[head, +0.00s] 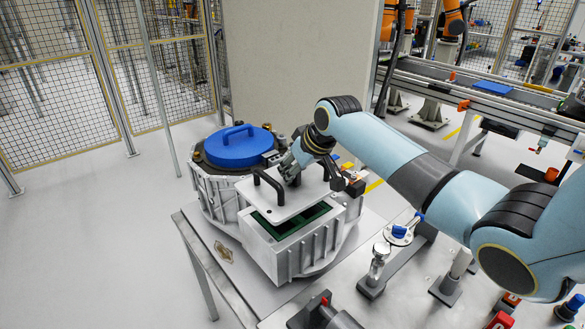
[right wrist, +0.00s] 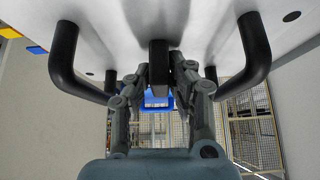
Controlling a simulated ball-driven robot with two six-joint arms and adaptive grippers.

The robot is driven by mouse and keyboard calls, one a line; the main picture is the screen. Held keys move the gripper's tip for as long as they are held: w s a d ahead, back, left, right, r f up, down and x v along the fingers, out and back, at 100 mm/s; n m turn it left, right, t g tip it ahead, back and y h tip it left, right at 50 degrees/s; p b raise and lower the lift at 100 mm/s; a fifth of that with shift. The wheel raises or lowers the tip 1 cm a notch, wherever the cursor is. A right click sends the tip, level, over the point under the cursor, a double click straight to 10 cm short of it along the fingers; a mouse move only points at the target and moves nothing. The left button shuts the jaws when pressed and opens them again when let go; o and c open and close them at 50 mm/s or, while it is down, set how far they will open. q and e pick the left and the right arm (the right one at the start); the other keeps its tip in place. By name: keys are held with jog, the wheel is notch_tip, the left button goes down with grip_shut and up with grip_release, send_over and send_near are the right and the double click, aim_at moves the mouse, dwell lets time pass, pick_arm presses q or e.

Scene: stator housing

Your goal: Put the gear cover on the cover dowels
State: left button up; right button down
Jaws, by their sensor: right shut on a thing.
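The gear cover, a flat pale plate (head: 300,203) with black handles, is over the rectangular opening of the grey box-shaped part of the stator housing (head: 283,262). Dark green shows inside the box along the plate's near edges, so the plate does not hide the whole opening. My right gripper (head: 294,176) is at the plate's top. In the right wrist view, its fingers (right wrist: 160,80) are shut on a dark block on the plate (right wrist: 120,22), between two black handles. I cannot tell whether the plate touches the box. The cover dowels cannot be made out. My left gripper is out of view.
A blue round lid (head: 238,150) with a handle sits on the housing's round part, behind the plate. Stands and small fixtures (head: 378,265) occupy the table to the right and front. A beige panel (head: 300,70) stands behind.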

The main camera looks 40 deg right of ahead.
aim_at(293, 189)
jog(key=shift+f+b, duration=0.6)
jog(key=shift+f, duration=0.65)
jog(key=shift+f+b, duration=0.9)
jog(key=shift+f, duration=0.7)
jog(key=shift+r, duration=0.15)
jog(key=shift+p, duration=0.45)
jog(key=shift+f+b, duration=0.85)
jog(key=shift+f, duration=0.35)
